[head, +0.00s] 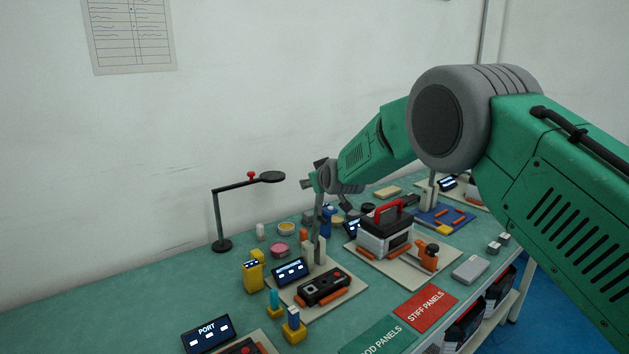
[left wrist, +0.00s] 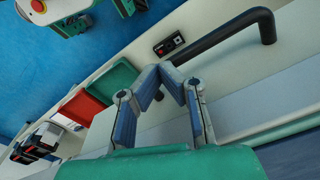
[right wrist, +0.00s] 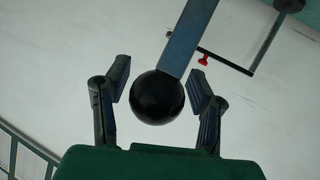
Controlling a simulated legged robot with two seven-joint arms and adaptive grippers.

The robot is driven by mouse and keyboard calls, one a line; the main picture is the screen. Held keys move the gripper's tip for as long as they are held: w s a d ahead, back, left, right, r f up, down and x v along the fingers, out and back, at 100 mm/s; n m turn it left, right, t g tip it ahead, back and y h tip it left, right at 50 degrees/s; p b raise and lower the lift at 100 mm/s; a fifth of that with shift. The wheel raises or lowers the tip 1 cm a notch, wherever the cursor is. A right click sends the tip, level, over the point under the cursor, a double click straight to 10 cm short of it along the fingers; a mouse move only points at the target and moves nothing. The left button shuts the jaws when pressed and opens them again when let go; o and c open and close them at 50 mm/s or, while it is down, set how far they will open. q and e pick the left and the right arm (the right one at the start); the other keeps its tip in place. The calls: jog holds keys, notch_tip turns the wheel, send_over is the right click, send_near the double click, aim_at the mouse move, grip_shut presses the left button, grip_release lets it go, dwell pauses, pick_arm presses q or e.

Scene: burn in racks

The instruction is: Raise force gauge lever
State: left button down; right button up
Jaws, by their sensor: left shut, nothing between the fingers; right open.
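In the right wrist view, a black ball knob (right wrist: 157,98) sits on the end of a flat blue-grey lever bar (right wrist: 190,35). My right gripper (right wrist: 162,80) is open, with one finger on each side of the knob; I cannot tell whether either finger touches it. In the head view, my right gripper (head: 316,182) is above a grey upright post (head: 318,240) beside a small display (head: 290,271); the knob is hard to make out there. My left gripper (left wrist: 160,72) is shut and empty in the left wrist view, away from the lever.
A black and grey box with a red handle (head: 385,233) stands on the right. Red (head: 426,309) and green (head: 380,337) panels lie at the bench front. A black bar handle (left wrist: 225,38) is near my left gripper.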

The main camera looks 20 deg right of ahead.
jog(key=v, duration=1.1)
jog(key=shift+s, duration=0.4)
jog(key=shift+a+r, duration=0.1)
jog(key=shift+a, duration=0.05)
